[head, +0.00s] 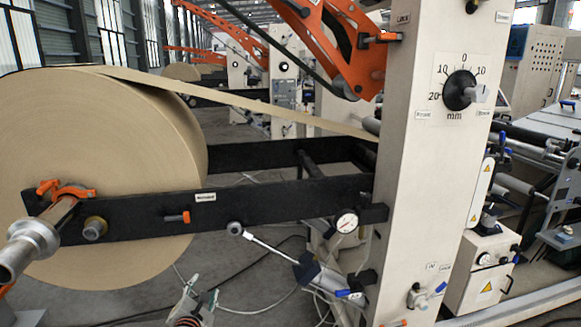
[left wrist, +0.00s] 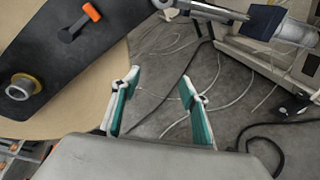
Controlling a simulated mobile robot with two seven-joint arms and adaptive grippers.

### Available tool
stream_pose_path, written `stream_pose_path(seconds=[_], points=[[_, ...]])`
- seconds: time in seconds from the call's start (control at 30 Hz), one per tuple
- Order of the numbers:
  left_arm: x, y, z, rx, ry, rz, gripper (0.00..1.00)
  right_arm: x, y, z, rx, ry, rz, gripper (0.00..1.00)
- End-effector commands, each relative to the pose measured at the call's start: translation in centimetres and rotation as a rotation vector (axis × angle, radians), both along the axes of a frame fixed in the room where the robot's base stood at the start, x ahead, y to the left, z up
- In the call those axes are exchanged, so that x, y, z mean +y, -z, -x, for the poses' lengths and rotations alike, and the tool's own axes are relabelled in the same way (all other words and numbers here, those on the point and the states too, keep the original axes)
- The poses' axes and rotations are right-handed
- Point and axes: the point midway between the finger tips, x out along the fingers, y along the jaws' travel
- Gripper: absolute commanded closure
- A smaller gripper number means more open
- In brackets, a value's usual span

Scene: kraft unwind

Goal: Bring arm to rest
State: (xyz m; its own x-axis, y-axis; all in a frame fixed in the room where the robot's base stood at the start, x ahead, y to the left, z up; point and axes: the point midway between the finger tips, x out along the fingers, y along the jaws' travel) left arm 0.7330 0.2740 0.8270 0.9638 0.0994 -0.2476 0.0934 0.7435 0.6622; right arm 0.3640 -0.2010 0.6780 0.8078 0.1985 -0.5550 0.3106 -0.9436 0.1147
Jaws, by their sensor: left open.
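My left gripper (head: 200,292) shows at the bottom of the head view, below the black arm of the unwind stand. In the left wrist view my left gripper (left wrist: 160,84) has its two green-and-white fingers apart, with only floor and cables between them. The black arm (head: 270,203) runs level from the cream upright (head: 425,170) to the roll's shaft (head: 35,240). It also shows at the upper left of the left wrist view (left wrist: 60,55). The gripper touches nothing that I can see. My right gripper is not in view.
A large kraft paper roll (head: 100,130) fills the left. A cylinder (head: 318,277) with a thin rod slants under the black arm, right of my gripper. A gauge (head: 346,222) sits near the upright. Hoses lie on the floor (left wrist: 165,60).

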Motion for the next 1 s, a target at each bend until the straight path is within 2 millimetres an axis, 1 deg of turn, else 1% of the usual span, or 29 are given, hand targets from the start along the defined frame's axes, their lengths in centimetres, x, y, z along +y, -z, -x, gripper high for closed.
stream_pose_path(seconds=[0.03,0.07,0.1,0.17,0.2,0.27,0.3,0.37,0.4,0.53,0.6,0.67,0.7,0.83,0.87,0.9,1.0], points=[[-1.5,2.5,2.2,0.035,-0.018,0.179,0.56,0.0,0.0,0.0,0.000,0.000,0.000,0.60],[-2.3,3.6,3.4,0.053,-0.034,0.292,0.56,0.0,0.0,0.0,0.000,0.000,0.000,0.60],[-3.2,5.1,5.0,0.079,-0.061,0.442,0.56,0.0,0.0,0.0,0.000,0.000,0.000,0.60],[-4.7,7.1,7.4,0.117,-0.111,0.664,0.56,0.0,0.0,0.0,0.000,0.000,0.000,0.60],[-5.5,8.2,9.0,0.140,-0.150,0.811,0.56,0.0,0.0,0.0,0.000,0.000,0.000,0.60],[-6.6,9.8,11.4,0.176,-0.219,1.031,0.56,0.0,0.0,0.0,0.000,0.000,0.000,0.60],[-7.2,10.7,13.1,0.198,-0.272,1.172,0.56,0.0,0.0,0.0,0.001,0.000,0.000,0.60],[-8.2,11.9,15.5,0.229,-0.358,1.384,0.56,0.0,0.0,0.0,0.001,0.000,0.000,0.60],[-8.6,12.5,17.1,0.246,-0.421,1.525,0.56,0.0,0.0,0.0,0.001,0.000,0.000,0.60],[-9.7,14.2,22.3,0.283,-0.654,1.964,0.56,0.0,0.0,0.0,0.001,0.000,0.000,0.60],[-9.8,14.7,24.9,0.286,-0.795,2.190,0.56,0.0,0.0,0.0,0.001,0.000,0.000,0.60],[-9.8,15.0,27.2,0.277,-0.925,2.380,0.56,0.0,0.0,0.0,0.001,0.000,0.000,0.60],[-9.7,15.2,28.6,0.265,-1.013,2.501,0.56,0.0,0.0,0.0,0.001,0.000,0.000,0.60],[-8.8,15.3,32.7,0.193,-1.281,2.845,0.56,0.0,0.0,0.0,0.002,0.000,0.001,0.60],[-8.6,15.3,33.5,-0.164,1.282,-2.792,0.56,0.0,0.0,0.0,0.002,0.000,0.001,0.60],[-8.3,15.2,34.4,-0.130,1.265,-2.699,0.56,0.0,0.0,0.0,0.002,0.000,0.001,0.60],[-7.6,15.1,36.0,-0.066,1.226,-2.523,0.56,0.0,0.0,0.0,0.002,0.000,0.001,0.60]])
